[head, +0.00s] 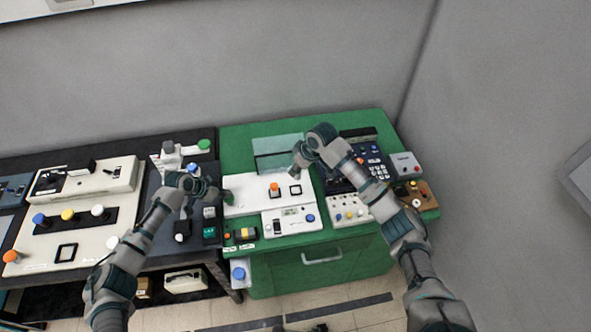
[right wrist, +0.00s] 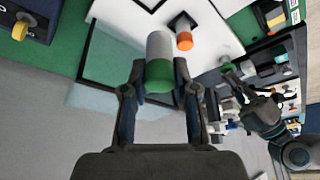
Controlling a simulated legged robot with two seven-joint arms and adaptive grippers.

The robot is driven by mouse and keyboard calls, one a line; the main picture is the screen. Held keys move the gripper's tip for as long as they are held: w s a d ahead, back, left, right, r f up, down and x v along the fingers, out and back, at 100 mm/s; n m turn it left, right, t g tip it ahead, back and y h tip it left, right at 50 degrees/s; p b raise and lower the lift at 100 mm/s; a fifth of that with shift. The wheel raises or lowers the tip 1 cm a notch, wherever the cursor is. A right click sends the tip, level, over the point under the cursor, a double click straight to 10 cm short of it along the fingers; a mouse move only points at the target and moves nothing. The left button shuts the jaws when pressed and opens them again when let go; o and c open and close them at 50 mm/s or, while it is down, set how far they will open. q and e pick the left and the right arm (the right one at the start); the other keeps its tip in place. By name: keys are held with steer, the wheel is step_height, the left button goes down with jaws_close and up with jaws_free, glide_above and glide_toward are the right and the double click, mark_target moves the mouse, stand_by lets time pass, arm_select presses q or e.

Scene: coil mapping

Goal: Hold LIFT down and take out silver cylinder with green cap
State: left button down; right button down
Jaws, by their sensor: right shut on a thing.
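The silver cylinder with green cap (right wrist: 159,50) is between the fingers of my right gripper (right wrist: 159,80), which is shut on it around the cap. In the head view my right gripper (head: 297,168) is above the back edge of the white panel (head: 245,187) and mostly hides the cylinder. I cannot tell whether the cylinder's far end is clear of the panel. My left gripper (head: 215,193) is at a green knob (head: 229,197) at the panel's left end, close to or touching it. Its fingers are too small to read. No LIFT lettering is legible.
An orange-topped button (head: 274,189) and a black square frame (head: 295,190) are on the white panel. A glassy tinted plate (head: 277,153) lies behind it. A dark keypad unit (head: 370,160) stands to the right. The green bench (head: 240,142) has bare room at the back.

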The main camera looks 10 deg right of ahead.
steer(key=s+r, duration=0.4)
steer(key=s, duration=0.3)
stand_by(0.4)
arm_select(q)
step_height(320, 180, up, 8)
stand_by(0.9)
arm_select(e)
steer(key=shift+f, duration=0.1)
stand_by(0.4)
